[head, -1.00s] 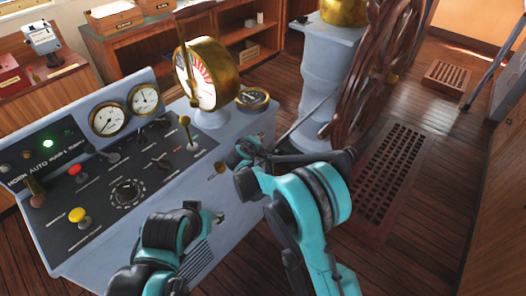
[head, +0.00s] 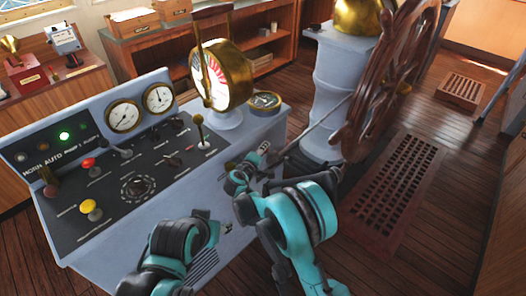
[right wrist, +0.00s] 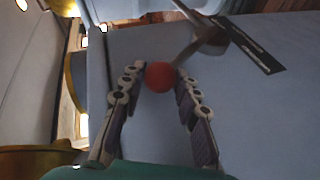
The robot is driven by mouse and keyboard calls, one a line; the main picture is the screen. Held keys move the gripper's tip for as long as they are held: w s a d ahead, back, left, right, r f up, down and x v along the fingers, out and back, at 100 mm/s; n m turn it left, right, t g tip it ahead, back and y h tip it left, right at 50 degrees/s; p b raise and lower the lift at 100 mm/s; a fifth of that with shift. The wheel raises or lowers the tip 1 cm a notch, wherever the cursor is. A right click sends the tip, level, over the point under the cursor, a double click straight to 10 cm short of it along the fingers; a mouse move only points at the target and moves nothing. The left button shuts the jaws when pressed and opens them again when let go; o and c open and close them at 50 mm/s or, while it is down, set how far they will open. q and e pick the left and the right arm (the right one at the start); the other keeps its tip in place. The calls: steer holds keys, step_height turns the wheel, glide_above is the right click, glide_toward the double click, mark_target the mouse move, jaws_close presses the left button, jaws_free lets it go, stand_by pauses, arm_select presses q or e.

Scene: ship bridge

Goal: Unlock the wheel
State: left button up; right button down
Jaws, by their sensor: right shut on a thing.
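The ship's wheel (head: 385,85) is wooden and spoked and stands beside a grey pedestal (head: 335,85) at the upper right of the head view. My right gripper (head: 264,148) is at the right end of the grey console. In the right wrist view a red ball knob (right wrist: 160,76) sits between the fingertips of my right gripper (right wrist: 158,82), which is shut on it. A short lever (right wrist: 191,50) runs from the knob to a round mount (right wrist: 210,40) on a grey face. In the head view the arm hides the knob.
The console carries a brass telegraph (head: 222,75), two gauges (head: 123,116), a small brass dial (head: 265,101) and several levers and knobs. A thin rod (head: 325,115) slants near the pedestal. A dark floor grating (head: 395,190) lies to the right, with bare planks around it.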

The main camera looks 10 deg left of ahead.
steer(key=c, duration=1.1)
jaws_free()
steer(key=shift+f, duration=0.1)
step_height(320, 180, up, 10)
steer(key=shift+s+r, duration=0.1)
